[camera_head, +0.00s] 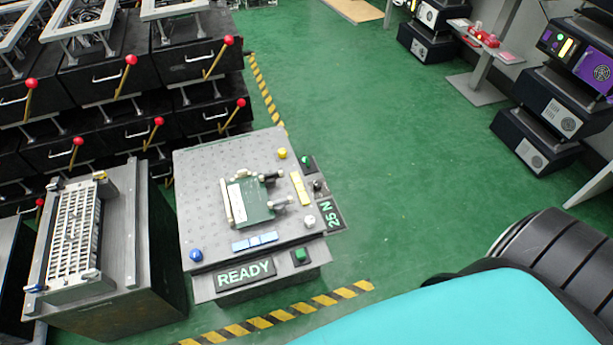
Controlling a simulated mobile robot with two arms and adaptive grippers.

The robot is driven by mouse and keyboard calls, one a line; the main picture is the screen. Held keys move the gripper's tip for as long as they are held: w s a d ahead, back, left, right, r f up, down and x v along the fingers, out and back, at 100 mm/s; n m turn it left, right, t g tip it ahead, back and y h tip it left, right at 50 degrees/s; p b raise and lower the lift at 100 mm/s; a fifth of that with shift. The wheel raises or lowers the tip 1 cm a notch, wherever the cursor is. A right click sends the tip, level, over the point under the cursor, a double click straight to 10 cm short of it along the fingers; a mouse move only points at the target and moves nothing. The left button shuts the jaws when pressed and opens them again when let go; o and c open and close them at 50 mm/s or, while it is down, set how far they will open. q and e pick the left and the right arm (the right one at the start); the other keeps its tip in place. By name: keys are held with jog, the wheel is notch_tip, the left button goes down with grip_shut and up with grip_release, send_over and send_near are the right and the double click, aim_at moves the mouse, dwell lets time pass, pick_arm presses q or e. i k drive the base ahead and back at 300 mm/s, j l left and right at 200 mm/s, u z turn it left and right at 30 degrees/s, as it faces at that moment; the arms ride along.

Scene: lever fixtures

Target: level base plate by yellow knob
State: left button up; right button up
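The base plate (210,165) is a grey plate with a grid of holes on top of a pedestal at the centre left. The yellow knob (282,153) sits near its far right corner. A blue knob (196,255) sits at the near left corner and a white knob (309,221) at the near right. A green board (256,203) is held in a clamp fixture on the plate. Whether the plate is tilted is hard to tell. Neither of my grippers shows in this view.
A "READY" sign (245,274) and a "25 N" display (331,215) are fixed to the pedestal. A grey box with a slotted rack (75,235) stands left. Black drawers with red-knobbed levers (130,60) stand behind it. Green floor (400,180) is clear on the right.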

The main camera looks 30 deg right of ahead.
aim_at(282, 152)
jog(key=k+z, duration=0.1)
jog(key=z, duration=0.75)
